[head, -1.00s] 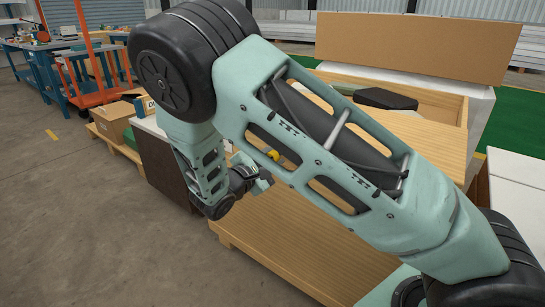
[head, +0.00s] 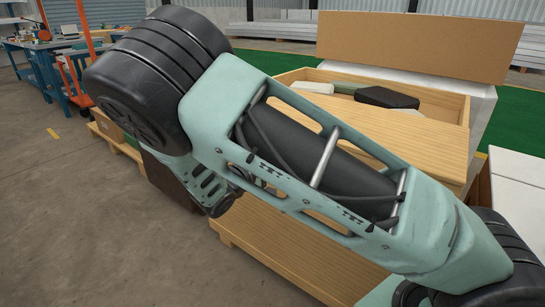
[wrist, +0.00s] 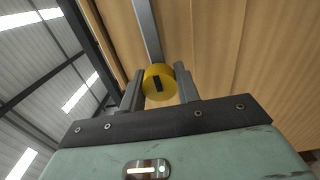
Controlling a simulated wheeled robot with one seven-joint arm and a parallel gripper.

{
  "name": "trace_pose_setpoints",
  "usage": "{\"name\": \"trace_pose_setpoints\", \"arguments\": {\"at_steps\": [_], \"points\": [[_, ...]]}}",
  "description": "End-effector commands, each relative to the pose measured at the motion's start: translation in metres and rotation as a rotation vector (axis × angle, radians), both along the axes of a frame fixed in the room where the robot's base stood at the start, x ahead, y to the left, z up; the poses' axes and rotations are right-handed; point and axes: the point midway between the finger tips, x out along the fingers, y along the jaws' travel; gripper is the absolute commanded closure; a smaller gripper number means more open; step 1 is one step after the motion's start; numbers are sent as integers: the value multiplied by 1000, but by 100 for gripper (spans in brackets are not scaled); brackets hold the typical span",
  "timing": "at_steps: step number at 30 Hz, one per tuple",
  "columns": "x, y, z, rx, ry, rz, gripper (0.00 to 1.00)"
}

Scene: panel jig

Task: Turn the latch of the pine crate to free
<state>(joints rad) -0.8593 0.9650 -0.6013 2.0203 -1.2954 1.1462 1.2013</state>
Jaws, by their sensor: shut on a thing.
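The pine crate (head: 300,253) stands to the right of centre in the head view, with pale wooden sides. Its wooden face also fills much of the wrist view (wrist: 235,50). The latch (wrist: 158,82) shows there as a round yellow knob with a black mark, in front of a grey metal strip on the wood. My gripper (wrist: 160,75) is shut on this knob, with one dark finger on each side. In the head view my own arm covers the knob and the fingers. The latch's exact angle is hard to tell.
An open wooden tray section (head: 460,108) at the crate's top holds a black item (head: 387,97) and paler ones. A tan panel (head: 415,45) stands upright behind. A white block (head: 515,180) is at right. Open concrete floor (head: 70,230) lies at left.

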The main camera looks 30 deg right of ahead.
Motion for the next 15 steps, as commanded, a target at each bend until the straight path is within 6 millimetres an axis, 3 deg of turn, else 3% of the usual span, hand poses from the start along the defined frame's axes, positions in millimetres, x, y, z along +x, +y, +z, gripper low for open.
{"name": "trace_pose_setpoints", "arguments": {"at_steps": [15], "points": [[0, 2, -1, 18, -39, 3, 100]]}}
